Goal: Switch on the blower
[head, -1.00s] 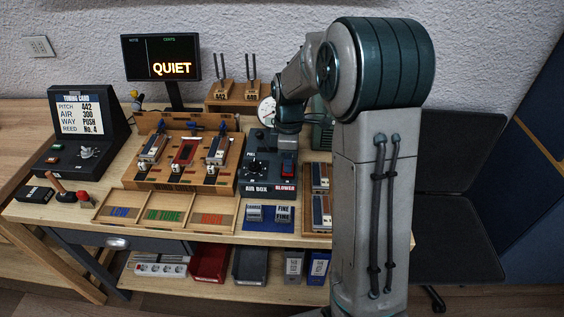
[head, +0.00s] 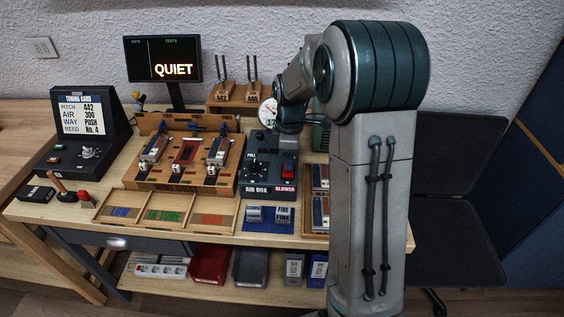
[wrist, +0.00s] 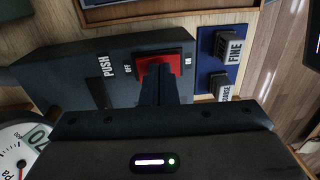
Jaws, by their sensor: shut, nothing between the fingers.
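The dark air box (head: 266,174) stands on the bench, with the label BLOWER on its front right. Its red rocker switch (wrist: 176,65) lies between the marks OFF and ON in the wrist view; it also shows in the head view (head: 289,170). My gripper (wrist: 158,70) is shut and empty. Its dark fingertips are over the middle of the red rocker and hide part of it. I cannot tell whether they touch it, or which side of the rocker is down. The display (head: 163,60) reads QUIET.
A round gauge (wrist: 22,145) is beside the air box. The wooden reed bench (head: 182,165) is to the left. A rack with two tuning forks (head: 234,100) stands behind.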

